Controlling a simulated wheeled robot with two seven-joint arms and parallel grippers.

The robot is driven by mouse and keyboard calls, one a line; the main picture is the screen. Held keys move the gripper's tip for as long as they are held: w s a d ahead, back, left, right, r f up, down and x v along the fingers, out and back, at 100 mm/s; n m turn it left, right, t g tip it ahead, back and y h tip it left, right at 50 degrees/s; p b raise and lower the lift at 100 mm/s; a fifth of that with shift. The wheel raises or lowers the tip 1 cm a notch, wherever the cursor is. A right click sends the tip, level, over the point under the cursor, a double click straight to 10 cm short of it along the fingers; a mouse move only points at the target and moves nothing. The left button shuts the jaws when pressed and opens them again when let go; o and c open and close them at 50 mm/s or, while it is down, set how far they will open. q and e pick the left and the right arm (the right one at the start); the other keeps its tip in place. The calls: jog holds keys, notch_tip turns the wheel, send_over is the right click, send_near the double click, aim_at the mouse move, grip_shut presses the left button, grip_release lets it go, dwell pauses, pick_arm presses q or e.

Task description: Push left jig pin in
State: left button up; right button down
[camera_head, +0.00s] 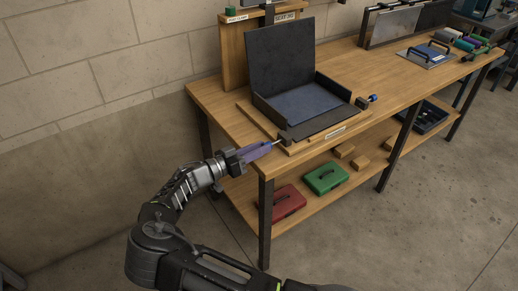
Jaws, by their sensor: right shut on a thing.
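The jig is a wooden base (333,133) on the bench with an open dark box (270,112) in it, its lid (281,55) standing up. The left jig pin (277,143) shows as a thin metal shaft at the jig's front left corner. My right gripper (257,151) is at the bench's left front edge, shut on the pin's outer end. The fingers cover most of that end. How deep the pin sits in the jig is too small to tell. A second, blue-ended pin (372,98) sticks out at the jig's right side. My left gripper is not in view.
The wooden bench (215,98) has a lower shelf with a red case (288,203), a green case (326,178) and wooden blocks (345,150). An upright wooden board (235,55) stands behind the box. A grey plate with handles (427,54) lies farther right.

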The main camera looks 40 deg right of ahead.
aim_at(271, 144)
jog(key=d+b, duration=0.2)
jog(key=d, duration=0.2)
jog(key=shift+d+f, duration=0.15)
jog(key=shift+d, duration=0.25)
jog(key=shift+r, duration=0.25)
jog(key=c, duration=1.2)
grip_release()
jog(key=shift+d+f, duration=0.1)
jog(key=shift+a+b, duration=0.75)
jog(key=shift+a, duration=3.2)
